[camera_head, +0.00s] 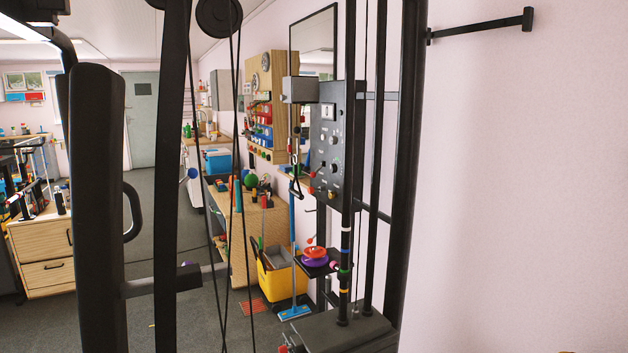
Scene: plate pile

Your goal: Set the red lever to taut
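I cannot tell for sure which part is the red lever. A small red knob (312,174) shows at the left edge of a dark control panel (328,140). A small red ball (310,241) shows lower down, above a black shelf with a red and a purple disc. Both are too small to tell how they are set, and I see no readable "taut" mark. Neither of my grippers is in view.
Black upright posts and cables of a machine stand close in front. A yellow bucket (279,280), a blue mop (294,312) and a wooden bench (262,222) stand behind. A wooden cabinet (42,250) is at left. Grey floor (200,325) shows between. A plain wall fills the right.

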